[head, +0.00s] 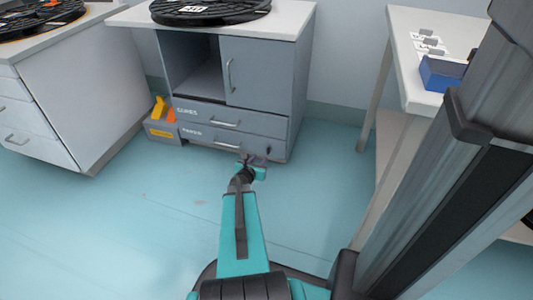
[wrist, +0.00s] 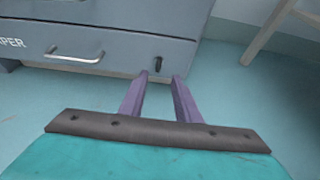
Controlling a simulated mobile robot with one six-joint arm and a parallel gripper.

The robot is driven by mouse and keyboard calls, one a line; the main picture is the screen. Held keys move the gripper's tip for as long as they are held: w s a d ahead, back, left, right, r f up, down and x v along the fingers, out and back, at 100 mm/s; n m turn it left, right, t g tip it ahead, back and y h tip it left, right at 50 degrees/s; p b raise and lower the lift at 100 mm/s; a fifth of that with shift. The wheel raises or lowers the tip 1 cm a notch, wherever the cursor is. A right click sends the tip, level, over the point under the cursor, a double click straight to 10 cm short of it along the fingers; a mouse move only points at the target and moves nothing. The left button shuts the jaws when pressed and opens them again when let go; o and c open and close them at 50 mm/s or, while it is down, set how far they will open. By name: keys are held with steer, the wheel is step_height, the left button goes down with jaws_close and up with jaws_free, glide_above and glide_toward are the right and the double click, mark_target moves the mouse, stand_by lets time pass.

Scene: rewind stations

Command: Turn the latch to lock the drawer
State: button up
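The lower drawer (wrist: 110,48) of the grey cabinet is closed and has a silver bar handle (wrist: 74,56). Its label shows in part as "PER" in the wrist view. The latch (wrist: 157,63) is a small dark piece at the right end of this drawer front, and it looks roughly upright. My gripper (wrist: 159,76) points at the drawer with its two purple fingers apart and nothing between them. The latch shows just beyond the fingertips; I cannot tell whether they touch it. In the head view my gripper (head: 253,160) covers the drawer's lower right part.
The cabinet (head: 262,75) has an upper drawer, a door and an open shelf, with a black reel (head: 210,10) on top. A grey bin (head: 160,128) with yellow and orange items stands at its left. A white table (head: 405,50) stands right. The floor in front is clear.

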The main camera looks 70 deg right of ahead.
mark_target(268, 149)
steer(key=shift+d, duration=0.1)
steer(key=shift+b+x, duration=1.4)
steer(key=shift+x, duration=4)
steer(key=shift+b+x, duration=0.35)
steer(key=shift+x, duration=1.1)
